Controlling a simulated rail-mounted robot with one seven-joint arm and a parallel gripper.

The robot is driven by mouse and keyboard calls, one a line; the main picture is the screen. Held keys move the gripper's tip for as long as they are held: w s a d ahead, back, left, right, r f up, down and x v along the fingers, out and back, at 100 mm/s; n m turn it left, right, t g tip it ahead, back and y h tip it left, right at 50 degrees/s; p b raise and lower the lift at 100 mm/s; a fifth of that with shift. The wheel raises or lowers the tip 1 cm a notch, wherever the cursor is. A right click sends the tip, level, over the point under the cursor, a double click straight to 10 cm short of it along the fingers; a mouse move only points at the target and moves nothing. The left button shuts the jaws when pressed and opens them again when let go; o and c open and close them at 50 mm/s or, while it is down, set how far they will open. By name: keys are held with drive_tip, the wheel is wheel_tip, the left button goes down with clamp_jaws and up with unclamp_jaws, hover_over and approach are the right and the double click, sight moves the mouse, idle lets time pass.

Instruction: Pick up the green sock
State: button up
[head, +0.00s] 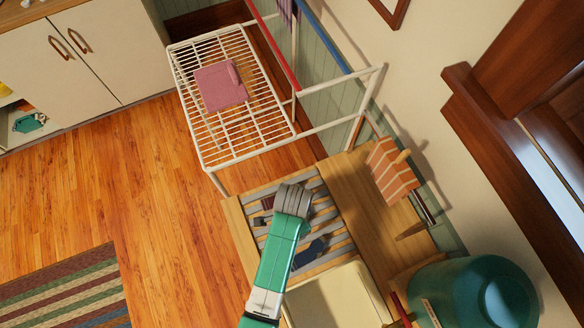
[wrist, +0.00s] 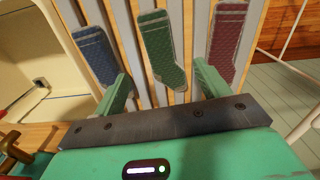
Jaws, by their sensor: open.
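The green sock (wrist: 160,50) lies flat on a slatted wooden rack in the wrist view, between a blue sock (wrist: 96,54) on the left and a maroon sock (wrist: 228,36) on the right. My gripper (wrist: 162,88) is open and empty. Its two green fingers stand apart, one on either side of the green sock's foot end in the picture. I cannot tell whether they touch anything. In the head view, my arm hides the green sock. The blue sock (head: 308,254) and the maroon sock (head: 268,203) show beside my arm.
A white wire rack (head: 190,106) holding a folded pink cloth (head: 218,87) stands behind the slatted rack. A cream basin (head: 335,300) is in front. A striped orange item (head: 392,170) and a large teal container (head: 480,295) are at the right.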

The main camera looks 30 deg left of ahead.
drive_tip(key=f, duration=0.5)
drive_tip(key=shift+w+a+f, duration=0.1)
drive_tip(key=shift+w+a, duration=0.15)
drive_tip(key=shift+w, duration=0.1)
drive_tip(key=c, duration=1.1)
